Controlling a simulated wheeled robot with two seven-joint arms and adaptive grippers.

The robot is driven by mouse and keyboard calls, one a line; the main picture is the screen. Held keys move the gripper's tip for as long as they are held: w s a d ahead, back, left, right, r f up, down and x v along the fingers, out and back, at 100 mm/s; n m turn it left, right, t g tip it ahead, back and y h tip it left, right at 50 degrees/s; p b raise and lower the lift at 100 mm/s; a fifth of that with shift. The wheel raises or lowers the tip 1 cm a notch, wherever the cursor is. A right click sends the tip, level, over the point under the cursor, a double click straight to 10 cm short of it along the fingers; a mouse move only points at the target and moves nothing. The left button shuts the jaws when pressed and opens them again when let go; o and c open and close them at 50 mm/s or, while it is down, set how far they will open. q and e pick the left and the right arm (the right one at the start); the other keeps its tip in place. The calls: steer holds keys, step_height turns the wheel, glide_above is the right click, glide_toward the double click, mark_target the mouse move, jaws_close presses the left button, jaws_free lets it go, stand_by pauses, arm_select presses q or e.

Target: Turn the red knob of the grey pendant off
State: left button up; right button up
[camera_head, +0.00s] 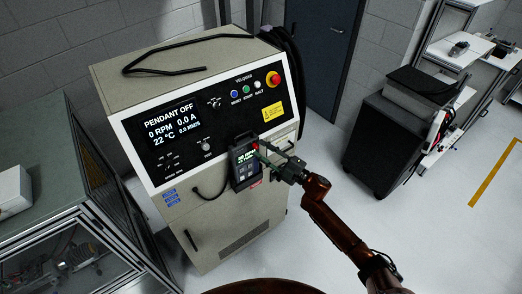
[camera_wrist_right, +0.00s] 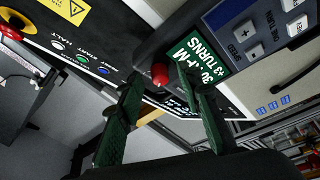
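The grey pendant (camera_head: 244,168) hangs upright on the front of the beige cabinet, with a lit screen and keys. Its red knob (camera_head: 255,144) is on the upper right side and shows clearly in the right wrist view (camera_wrist_right: 161,75). My right gripper (camera_head: 267,153) comes in from the right beside the pendant. Its two green fingers are apart, and the knob appears between the fingertips with gaps on both sides. I cannot tell how deep the knob sits between them. The cabinet display (camera_head: 172,120) reads "PENDANT OFF", 0 RPM. My left gripper is not in view.
The beige cabinet (camera_head: 225,215) has a red emergency button (camera_head: 273,79) and small coloured buttons above the pendant. A black cable lies on its top. A glass-sided bench (camera_head: 50,150) stands left, a dark cart (camera_head: 388,140) right. The floor between is clear.

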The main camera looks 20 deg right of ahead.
steer(key=v, duration=1.1)
steer(key=shift+s, duration=0.15)
steer(key=shift+d, duration=0.1)
